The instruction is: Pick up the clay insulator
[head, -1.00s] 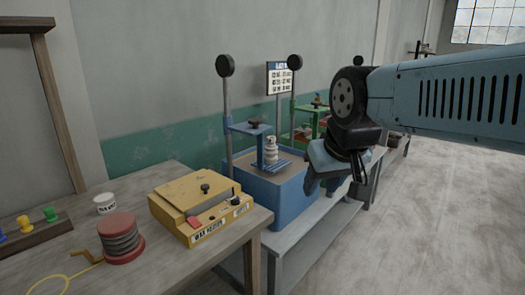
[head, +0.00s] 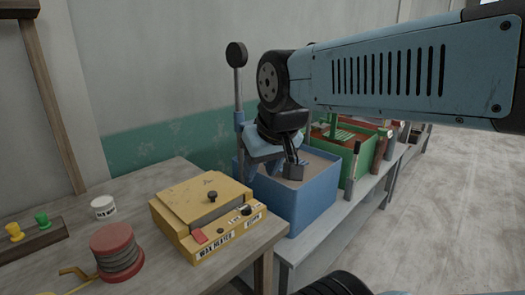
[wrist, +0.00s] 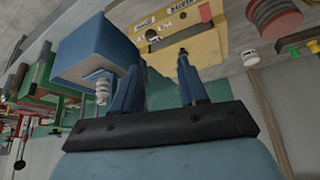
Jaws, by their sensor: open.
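The clay insulator (wrist: 103,88) is a small whitish ribbed piece at the blue box (head: 312,205). In the wrist view it shows just left of the left finger, outside the space between the jaws, and the blue box also shows there (wrist: 85,52). In the head view my arm and gripper hide the insulator. My gripper (head: 272,172) is over the blue box in the head view. Its two fingers stand apart with nothing between them, as the wrist view also shows (wrist: 158,64).
A yellow wax heater (head: 205,212) sits on the wooden table, beside a red spool (head: 117,250) and a white jar (head: 104,207). A post with a round black top (head: 237,90) rises at the blue box. A green box (head: 362,160) stands beyond on the grey bench.

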